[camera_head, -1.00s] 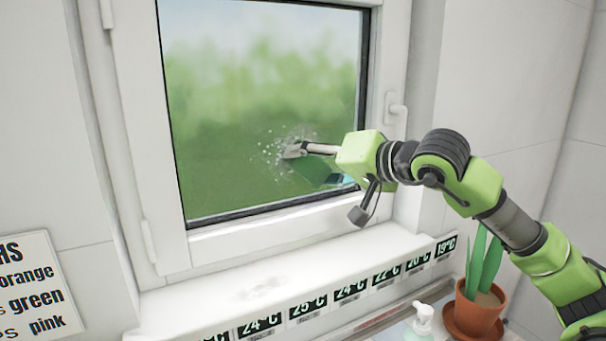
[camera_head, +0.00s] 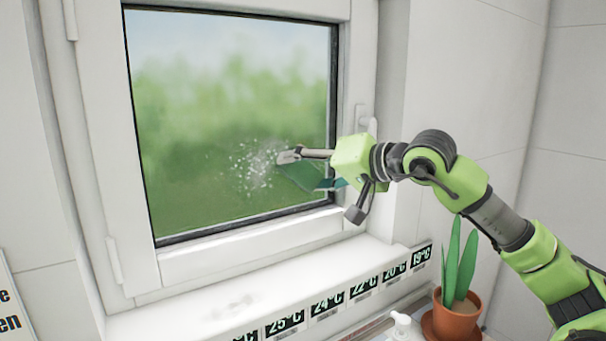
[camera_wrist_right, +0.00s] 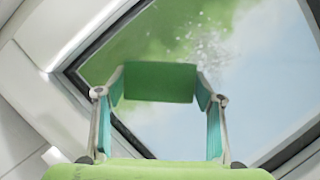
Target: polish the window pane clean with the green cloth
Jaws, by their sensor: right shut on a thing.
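The window pane (camera_head: 230,90) stands in a white frame, with a patch of whitish spots (camera_head: 252,168) low on it, right of its middle. My right gripper (camera_head: 290,157) is at the lower right of the pane, just right of the spots. It is shut on the green cloth (camera_head: 303,176), which hangs below the fingers in the head view. In the right wrist view the cloth (camera_wrist_right: 158,82) spans between the two fingers, with the spots beyond it to the upper right. I cannot tell whether the cloth touches the glass. My left gripper is not in view.
A window handle (camera_head: 364,122) is on the frame behind my right arm. Below are a white sill (camera_head: 190,318) with a grey smudge and a row of temperature labels (camera_head: 327,304). A potted plant (camera_head: 455,318) and a white pump bottle (camera_head: 402,325) stand at the lower right.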

